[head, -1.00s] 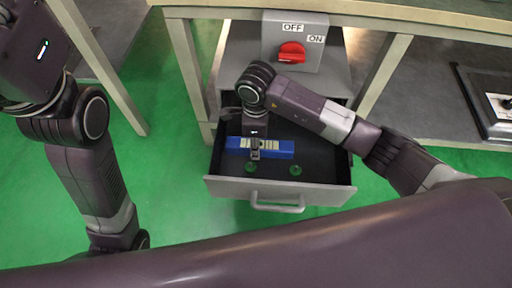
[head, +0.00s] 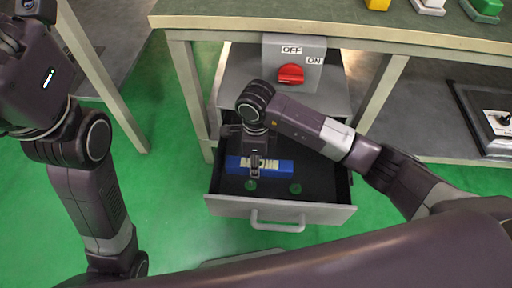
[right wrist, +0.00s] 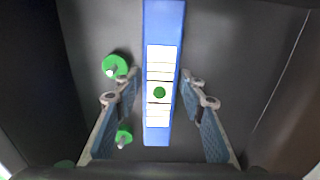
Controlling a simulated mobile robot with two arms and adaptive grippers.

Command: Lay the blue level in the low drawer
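The blue level (head: 284,166) lies flat in the open low drawer (head: 228,205), with pale panels along its middle. In the right wrist view the level (right wrist: 164,25) runs upright through the picture, with a green dot on it. My right gripper (head: 255,174) points down into the drawer over the level. In the right wrist view its two fingers (right wrist: 163,88) stand apart, one on each side of the level, with gaps showing. The left arm is at the left of the head view, and its fingers are out of the picture.
Green round pieces (head: 295,188) lie in the drawer beside the level; one also shows in the right wrist view (right wrist: 115,66). A switch box with a red knob (head: 290,74) stands above the drawer. The table edge (head: 330,30) overhangs behind.

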